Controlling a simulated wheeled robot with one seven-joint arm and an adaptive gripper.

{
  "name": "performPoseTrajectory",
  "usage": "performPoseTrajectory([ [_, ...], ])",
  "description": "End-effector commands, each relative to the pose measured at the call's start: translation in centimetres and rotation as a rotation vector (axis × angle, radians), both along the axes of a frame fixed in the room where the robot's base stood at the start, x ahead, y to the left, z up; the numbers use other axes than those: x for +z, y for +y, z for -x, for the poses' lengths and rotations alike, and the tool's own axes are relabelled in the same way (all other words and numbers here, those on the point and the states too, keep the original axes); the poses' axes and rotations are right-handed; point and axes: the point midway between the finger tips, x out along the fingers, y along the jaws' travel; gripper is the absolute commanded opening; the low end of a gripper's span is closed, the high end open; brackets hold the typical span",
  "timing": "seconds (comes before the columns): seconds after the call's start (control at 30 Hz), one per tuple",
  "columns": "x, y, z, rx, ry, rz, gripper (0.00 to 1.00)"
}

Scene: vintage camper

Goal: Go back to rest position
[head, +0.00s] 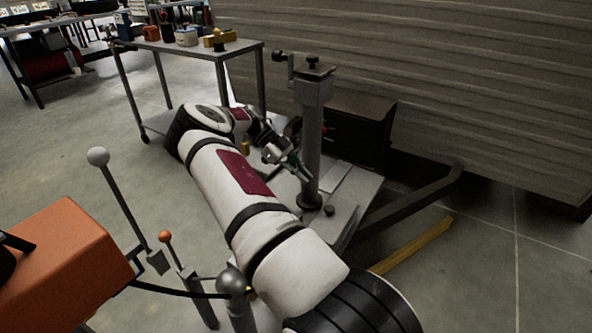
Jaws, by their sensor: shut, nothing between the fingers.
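My gripper (299,171) is at the far end of my white arm, right beside the grey metal post (312,140) of the trailer hitch. It is shut and empty. My arm reaches from the bottom right up to the elbow and bends back towards the post. I cannot tell whether the fingertips touch the post or the plate under it.
A dark box (352,135) stands behind the post, against the ribbed camper wall (430,70). A metal cart (230,48) with small items is at the back. An orange machine (65,265) and levers (125,205) stand at left. A yellow bar (415,245) lies on the floor.

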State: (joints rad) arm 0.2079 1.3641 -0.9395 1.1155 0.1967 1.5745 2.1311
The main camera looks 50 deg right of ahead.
Motion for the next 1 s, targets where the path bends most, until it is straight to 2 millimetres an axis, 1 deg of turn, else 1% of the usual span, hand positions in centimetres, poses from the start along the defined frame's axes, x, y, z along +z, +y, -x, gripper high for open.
performPoseTrajectory([
  [0.1, 0.3, 0.0, -1.1, -0.001, 0.0, 0.001, 0.0],
  [0.2, 0.4, 0.1, -1.7, -0.001, 0.001, 0.0, 0.0],
  [0.33, 0.5, 0.1, -2.1, -0.001, 0.001, 0.0, 0.0],
  [0.53, 0.5, 0.2, -2.1, -0.001, 0.001, 0.0, 0.0],
  [0.63, 1.0, 0.3, -2.2, 0.002, -0.009, -0.013, 0.0],
  [0.77, 3.1, 1.3, -2.5, 0.028, -0.059, -0.091, 0.0],
  [0.87, 5.7, 2.9, -2.8, 0.077, -0.127, -0.199, 0.0],
  [0.9, 6.8, 3.7, -2.9, 0.103, -0.157, -0.247, 0.0],
  [1.0, 9.4, 5.8, -2.9, 0.18, -0.229, -0.37, 0.0],
])
